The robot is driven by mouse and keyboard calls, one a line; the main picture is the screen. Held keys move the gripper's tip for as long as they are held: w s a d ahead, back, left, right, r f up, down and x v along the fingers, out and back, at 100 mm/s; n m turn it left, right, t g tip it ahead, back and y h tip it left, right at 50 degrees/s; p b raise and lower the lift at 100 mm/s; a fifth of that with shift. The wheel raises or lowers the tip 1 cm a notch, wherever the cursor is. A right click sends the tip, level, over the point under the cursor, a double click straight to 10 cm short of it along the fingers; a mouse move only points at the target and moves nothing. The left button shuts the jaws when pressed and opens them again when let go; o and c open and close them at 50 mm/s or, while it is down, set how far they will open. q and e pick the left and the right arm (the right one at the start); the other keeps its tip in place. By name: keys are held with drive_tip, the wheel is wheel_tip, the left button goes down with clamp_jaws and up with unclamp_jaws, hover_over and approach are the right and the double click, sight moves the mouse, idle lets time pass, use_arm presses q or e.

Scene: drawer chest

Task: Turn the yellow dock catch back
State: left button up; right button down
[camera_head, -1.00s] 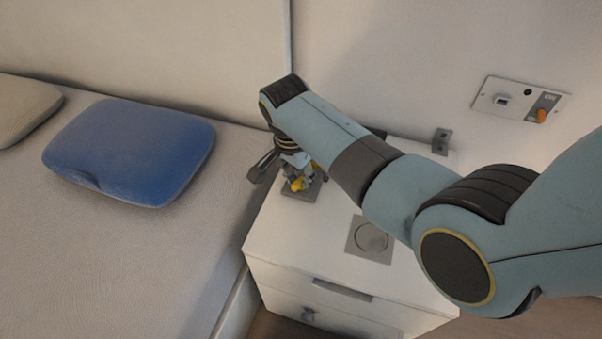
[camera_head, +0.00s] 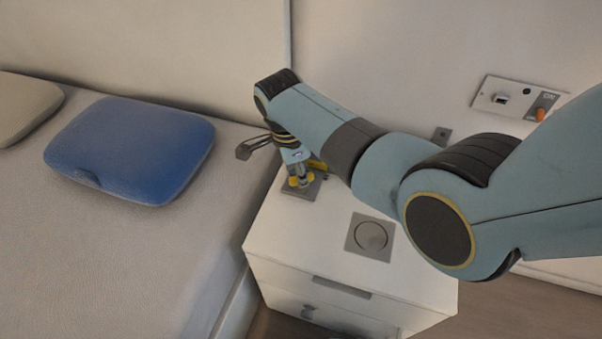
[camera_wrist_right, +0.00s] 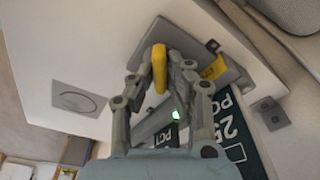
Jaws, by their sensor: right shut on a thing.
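The yellow dock catch (camera_wrist_right: 159,68) stands upright in the right wrist view, between the fingertips of my right gripper (camera_wrist_right: 161,72). The fingers are shut on it from both sides. The catch sits over a grey dock plate (camera_head: 301,186) on the white chest's top, at its back left corner. In the head view, my right gripper (camera_head: 300,180) points down at this plate, and its fingers partly hide the catch. A dark unit with a "25 PCT" label (camera_wrist_right: 232,128) and a small green light shows behind the fingers. My left gripper is in neither view.
The white drawer chest (camera_head: 320,245) stands beside a bed (camera_head: 120,260) with a blue cushion (camera_head: 130,150). A grey plate with a round disc (camera_head: 370,237) lies on the chest top. A wall panel with an orange switch (camera_head: 540,114) is at the right.

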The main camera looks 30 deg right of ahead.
drive_tip(key=m, duration=0.2)
drive_tip(key=shift+m, duration=0.4)
drive_tip(key=m+g, duration=0.1)
drive_tip(key=m, duration=0.2)
drive_tip(key=shift+m+y, duration=0.3)
drive_tip(key=shift+m, duration=0.1)
drive_tip(key=c, duration=1.7)
unclamp_jaws()
drive_tip(key=o, duration=0.5)
wheel_tip(320, 180, up, 7)
drive_tip(key=p, duration=0.7)
drive_tip(key=shift+r, duration=0.1)
